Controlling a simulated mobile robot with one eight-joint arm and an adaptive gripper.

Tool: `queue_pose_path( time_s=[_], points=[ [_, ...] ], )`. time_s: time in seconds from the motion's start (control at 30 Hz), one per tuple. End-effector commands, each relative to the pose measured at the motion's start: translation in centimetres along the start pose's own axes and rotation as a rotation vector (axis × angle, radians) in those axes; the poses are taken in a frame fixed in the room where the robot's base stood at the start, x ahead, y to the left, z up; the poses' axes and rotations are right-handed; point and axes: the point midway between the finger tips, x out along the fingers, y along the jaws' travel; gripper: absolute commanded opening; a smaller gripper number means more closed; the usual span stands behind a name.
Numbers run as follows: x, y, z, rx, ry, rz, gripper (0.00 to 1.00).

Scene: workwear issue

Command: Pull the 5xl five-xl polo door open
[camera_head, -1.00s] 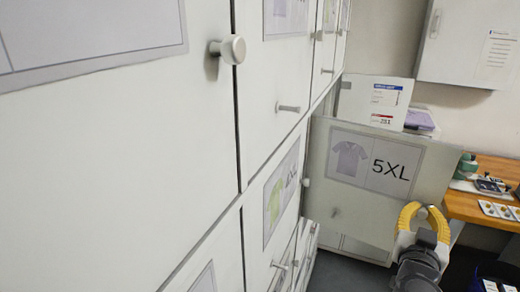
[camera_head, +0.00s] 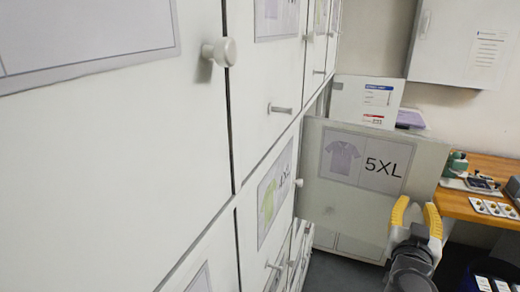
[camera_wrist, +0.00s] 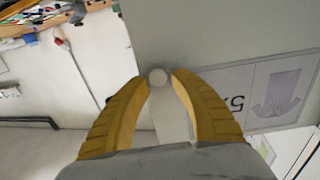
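The polo door (camera_head: 340,200) with the 5XL label and a grey polo picture (camera_head: 365,160) stands swung out from the cabinet row, its labelled front toward the head camera. My gripper (camera_head: 416,208) is at the door's right part, with its two yellow fingers spread apart. In the wrist view my gripper (camera_wrist: 160,82) has the door's round pale knob (camera_wrist: 158,77) between its fingertips, with small gaps on either side. The knob is hidden in the head view. The door panel (camera_wrist: 215,35) fills the upper right of the wrist view.
White cabinet doors with knobs (camera_head: 220,52) run along the left. A white box (camera_head: 366,100) shows behind the open door. A wooden bench (camera_head: 480,205) with small items stands at the right, with a dark bin (camera_head: 490,272) below it.

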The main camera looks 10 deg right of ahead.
Motion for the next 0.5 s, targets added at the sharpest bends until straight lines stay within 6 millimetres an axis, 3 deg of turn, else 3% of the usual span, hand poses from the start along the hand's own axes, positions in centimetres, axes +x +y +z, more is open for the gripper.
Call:
queue_pose_path(
  time_s=[0.5],
  points=[
    [-0.1, 0.0, -6.5, 0.0, 0.0, 0.0, 0.29]
  ],
)
